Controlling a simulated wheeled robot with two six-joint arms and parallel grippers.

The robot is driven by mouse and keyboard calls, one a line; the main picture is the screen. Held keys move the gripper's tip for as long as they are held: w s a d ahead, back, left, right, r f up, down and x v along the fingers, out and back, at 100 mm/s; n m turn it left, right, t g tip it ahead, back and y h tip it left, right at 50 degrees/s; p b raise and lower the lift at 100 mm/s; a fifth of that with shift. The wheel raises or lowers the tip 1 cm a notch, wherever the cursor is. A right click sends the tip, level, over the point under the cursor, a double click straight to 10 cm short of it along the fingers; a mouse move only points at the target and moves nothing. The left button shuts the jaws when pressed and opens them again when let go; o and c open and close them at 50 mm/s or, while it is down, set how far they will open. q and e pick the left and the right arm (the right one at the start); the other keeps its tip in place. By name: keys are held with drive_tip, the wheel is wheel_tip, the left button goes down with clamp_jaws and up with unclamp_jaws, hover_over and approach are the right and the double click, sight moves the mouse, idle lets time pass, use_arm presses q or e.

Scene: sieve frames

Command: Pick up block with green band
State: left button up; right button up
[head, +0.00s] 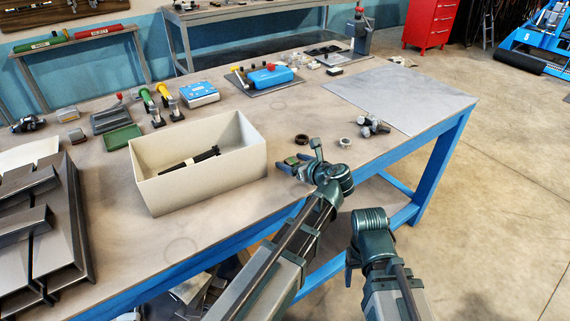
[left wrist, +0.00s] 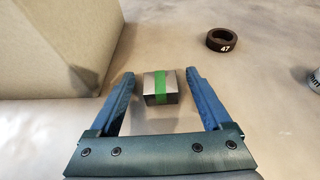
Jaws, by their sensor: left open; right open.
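The block with green band (left wrist: 161,88) is a small grey metal block with a green stripe over its top and front. It sits on the table between the open fingers of my left gripper (left wrist: 160,84), near their tips, with a gap on each side in the left wrist view. In the head view the block (head: 291,161) shows partly, beside my left gripper (head: 300,164), to the right of the cream bin. My right gripper (head: 350,264) hangs off the table's front edge, low and away from the block; its fingers are mostly hidden.
The cream bin (head: 170,190) with dark parts inside stands just left of the block. A dark ring marked 47 (left wrist: 223,40) lies beyond it, and a lighter ring (head: 345,142) and some grey metal parts (head: 372,126) lie to the right. A grey mat (head: 400,95) is clear.

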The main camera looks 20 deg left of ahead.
use_arm(q)
drive_tip(key=shift+d, duration=0.1)
clamp_jaws()
idle(0.3)
drive_tip(key=shift+r, duration=0.15)
